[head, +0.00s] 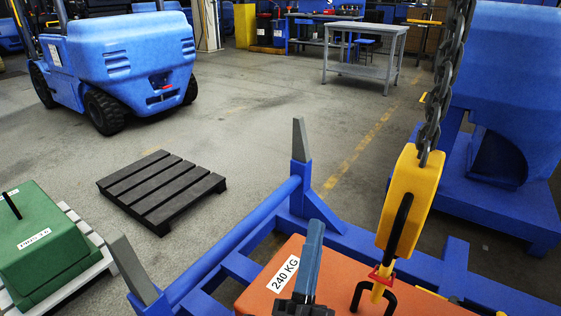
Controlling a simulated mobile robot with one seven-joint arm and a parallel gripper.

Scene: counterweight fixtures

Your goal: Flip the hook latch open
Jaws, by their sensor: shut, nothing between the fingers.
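A yellow hook block (409,200) hangs on a dark chain over an orange counterweight (335,279) labelled 240 KG. A black curved strip runs down the block's near face. The red hook latch (382,280) sits below the block, at the yellow hook (378,292). The hook meets a black lifting eye (392,304) on the counterweight; I cannot tell exactly how they engage. My gripper (315,228) shows as a narrow blue-grey bar rising from a dark body at the bottom edge. It is shut and empty, left of the hook and apart from the latch.
A blue frame (345,240) with upright grey-tipped posts surrounds the counterweight. A green weight (45,247) rests on a pale pallet at left. A dark empty pallet (160,188), a blue forklift (125,60) and a blue machine (505,120) stand beyond. Mid-floor is clear.

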